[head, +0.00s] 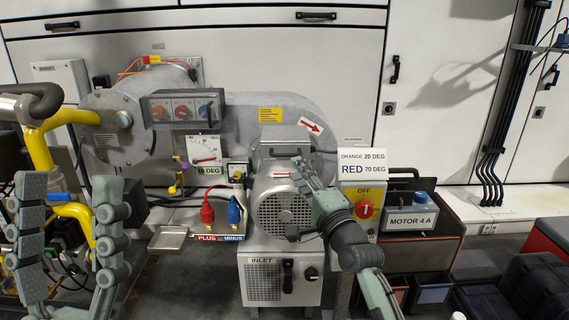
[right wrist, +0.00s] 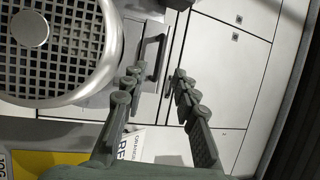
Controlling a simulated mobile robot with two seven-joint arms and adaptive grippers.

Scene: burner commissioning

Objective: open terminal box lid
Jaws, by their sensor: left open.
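The terminal box (head: 285,135) is the grey box on top of the motor (head: 280,208). Its lid looks closed in the head view. My right gripper (head: 296,198) is in front of the motor, just below the box, with its fingers spread and empty. In the right wrist view its open fingers (right wrist: 157,73) point toward a dark bar handle (right wrist: 153,57) beside the motor's fan grille (right wrist: 60,45). The handle seems to be on the box, apart from the fingers. My left gripper (head: 70,190) is open and empty at the far left.
A yellow pipe (head: 45,150) runs near my left gripper. Red and blue plugs (head: 207,212) stand left of the motor. A red rotary switch (head: 365,210) and the ORANGE/RED sign (head: 362,163) are right of it. White cabinets (head: 350,60) close off the back.

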